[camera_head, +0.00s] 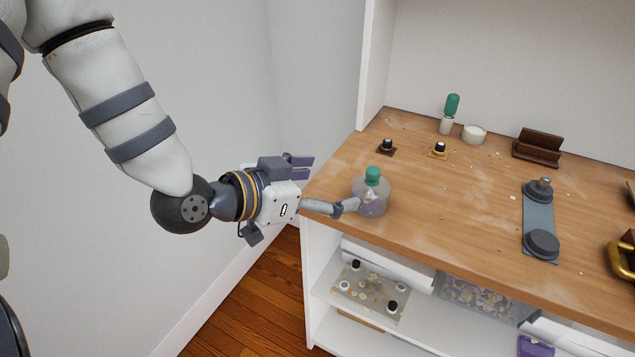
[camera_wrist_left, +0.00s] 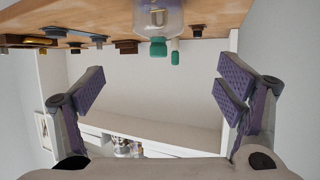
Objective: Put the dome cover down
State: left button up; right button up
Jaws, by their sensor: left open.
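The dome cover (camera_head: 370,198) is a clear dome with a green knob. It stands upright on the wooden worktop near its left front corner, with something pale and purplish visible through it. In the left wrist view the dome cover (camera_wrist_left: 160,22) appears upside down at the top centre, its knob toward the gripper. My left gripper (camera_head: 328,183) is open and empty, left of the dome. Its lower finger overlaps the dome's left edge in the head view; I cannot tell whether they touch. The left gripper's fingers are wide apart in the wrist view (camera_wrist_left: 162,88). My right gripper is out of view.
A green-handled tool (camera_head: 451,112), a white cup (camera_head: 474,134), two small dark-based pieces and a brown holder (camera_head: 538,147) stand behind. A grey plate with round knobs (camera_head: 539,222) and a brass object (camera_head: 622,262) are right. The worktop between is mostly clear.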

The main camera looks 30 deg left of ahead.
pick_arm(q)
jog(key=s+f+n+g+y, duration=0.1)
jog(key=s+f+g, duration=0.15)
jog(key=f, duration=0.35)
jog(key=s+f+n+g+y, duration=0.1)
jog(key=s+f+g, duration=0.1)
jog(key=s+f, duration=0.3)
jog(key=s+a+f+n+g+y, duration=0.1)
jog(key=s+f+g, duration=0.3)
jog(key=s+f, duration=0.4)
jog(key=s+a+f+n+g+y, duration=0.2)
jog(key=s+f+g, duration=0.3)
jog(key=s, duration=1.1)
notch_tip(320, 180, down, 3)
jog(key=shift+s+r+y, duration=0.1)
jog(key=shift+s+y, duration=0.1)
jog(key=shift+y, duration=0.1)
jog(key=shift+a, duration=0.1)
